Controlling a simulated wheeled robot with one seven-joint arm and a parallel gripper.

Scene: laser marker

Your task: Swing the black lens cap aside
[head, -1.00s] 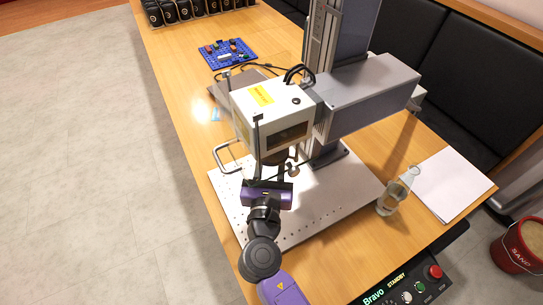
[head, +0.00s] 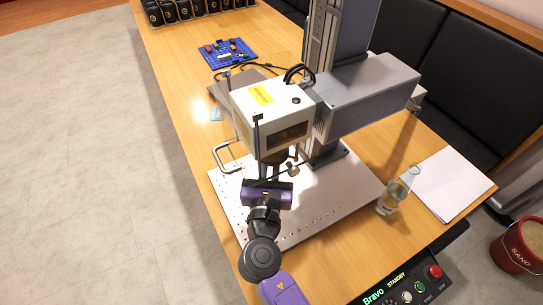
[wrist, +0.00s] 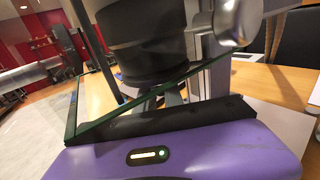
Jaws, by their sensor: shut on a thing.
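The black lens cap (wrist: 150,66) is at the bottom of the dark round lens housing under the white laser head (head: 272,112). In the head view, the cap is small and partly hidden in shadow. My purple gripper (head: 268,178) is below and in front of the laser head, with its fingers pointing in under the lens. In the wrist view, my gripper's fingers (wrist: 185,92) reach up to the underside of the cap and are shut on it. The exact contact is hidden behind a dark frame and the gripper body.
A silver knob (wrist: 236,20) is close at the right of the lens. The perforated base plate (head: 325,205) lies below. A glass bottle (head: 396,192) stands right of it near white paper (head: 450,183). A control box (head: 405,290) is at the front right.

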